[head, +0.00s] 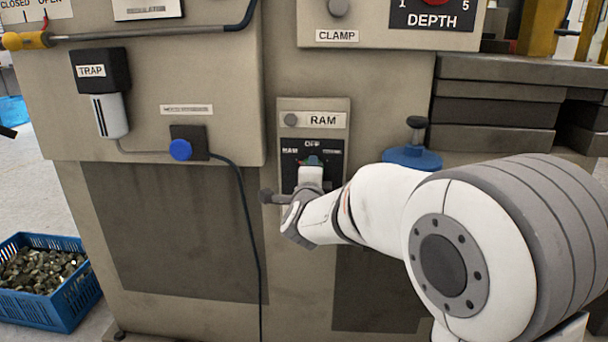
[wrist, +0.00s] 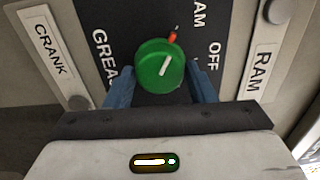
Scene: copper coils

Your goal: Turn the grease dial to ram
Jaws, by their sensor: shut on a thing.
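The green round dial (wrist: 160,66) sits on a black plate between my two blue fingers in the wrist view. My gripper (wrist: 160,84) is shut on it, one finger at each side. The dial's white line points up and slightly right, near a small red-orange mark (wrist: 172,37). Lettering reading RAM is above right, OFF is at the right, and GREAS, partly cut off, is at the left. In the head view my gripper (head: 310,176) is at the panel and mostly hides the dial.
A RAM label (head: 322,119) is above the dial plate, and a CRANK label (wrist: 51,47) shows in the wrist view. A blue knob (head: 181,150) with a cable is to the left. A blue crate (head: 50,312) of scrap stands on the floor. A blue-based lever (head: 412,157) is at the right.

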